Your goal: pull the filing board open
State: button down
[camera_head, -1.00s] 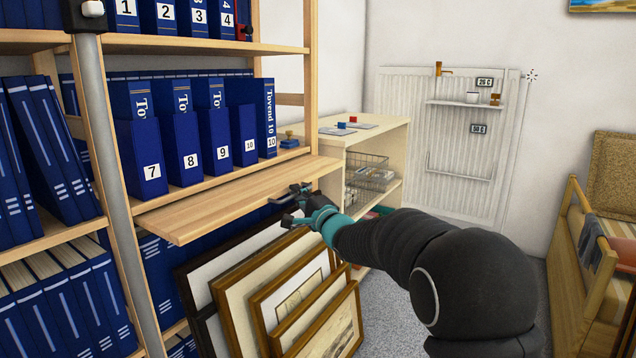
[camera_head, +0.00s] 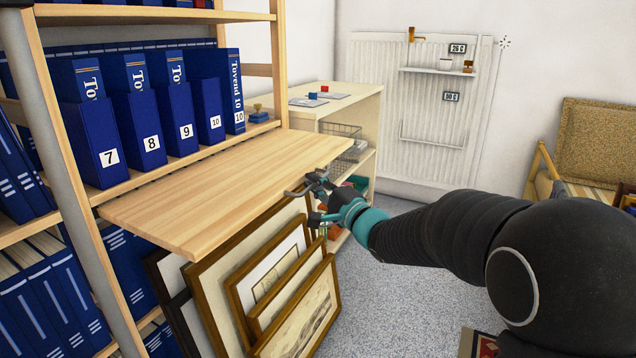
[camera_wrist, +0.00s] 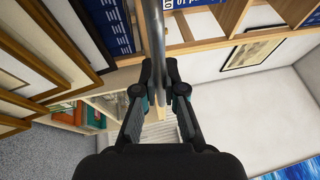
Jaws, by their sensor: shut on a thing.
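The filing board (camera_head: 225,190) is a light wooden pull-out shelf. It juts well out from the bookcase, below the row of blue binders. A grey bar handle (camera_head: 297,193) is on its front edge. My gripper (camera_head: 316,188) is at that edge, shut on the handle. In the wrist view the handle (camera_wrist: 153,40) runs up between the two dark fingers of my gripper (camera_wrist: 161,85). The fingers hide part of the handle.
Framed prints (camera_head: 265,285) lean below the board, close under my gripper. Blue binders (camera_head: 145,125) stand behind the board. A low shelf unit (camera_head: 350,115) stands beyond it, near a radiator (camera_head: 420,110).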

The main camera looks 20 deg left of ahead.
jog(key=c, duration=1.2)
grip_release()
jog(key=shift+a, duration=0.1)
jog(key=shift+c, duration=0.2)
jog(key=v, duration=1.2)
